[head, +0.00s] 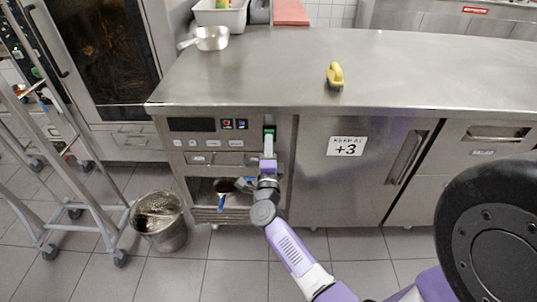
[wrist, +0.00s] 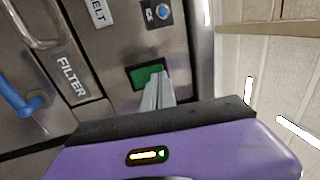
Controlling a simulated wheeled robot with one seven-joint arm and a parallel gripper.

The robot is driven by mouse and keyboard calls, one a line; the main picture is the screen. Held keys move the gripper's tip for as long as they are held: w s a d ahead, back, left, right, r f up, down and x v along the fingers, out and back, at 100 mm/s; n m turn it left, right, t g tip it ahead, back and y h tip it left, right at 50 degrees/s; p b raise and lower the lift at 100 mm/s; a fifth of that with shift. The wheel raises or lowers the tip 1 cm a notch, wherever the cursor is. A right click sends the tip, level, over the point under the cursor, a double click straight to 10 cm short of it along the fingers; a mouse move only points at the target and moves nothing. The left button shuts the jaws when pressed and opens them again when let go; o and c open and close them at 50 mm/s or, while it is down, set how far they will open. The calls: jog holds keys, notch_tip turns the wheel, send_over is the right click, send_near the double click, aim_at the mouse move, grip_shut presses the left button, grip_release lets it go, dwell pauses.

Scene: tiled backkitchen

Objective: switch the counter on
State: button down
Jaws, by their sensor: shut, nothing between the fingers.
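The counter (head: 345,68) is a long stainless steel unit with a control panel on its left front. A green switch (head: 269,131) sits at the right end of that panel; in the wrist view the green switch (wrist: 148,75) shows in a dark frame. My gripper (head: 269,147) is shut and empty, its fingertips at the lower edge of the green switch. In the wrist view my gripper (wrist: 157,85) covers the switch's lower right part. I cannot tell whether the fingertips touch it. The dark display (head: 191,125) on the panel's left looks blank.
A metal bucket (head: 158,222) and a wheeled rack (head: 70,150) stand at left. A blue handle (wrist: 18,100) juts out left of my gripper. Floor before the counter's right side is mostly clear.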

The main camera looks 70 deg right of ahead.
jog(key=shift+w+d+r, duration=0.1)
jog(key=shift+w+d, duration=0.1)
jog(key=shift+d, duration=0.3)
jog(key=shift+r, duration=0.1)
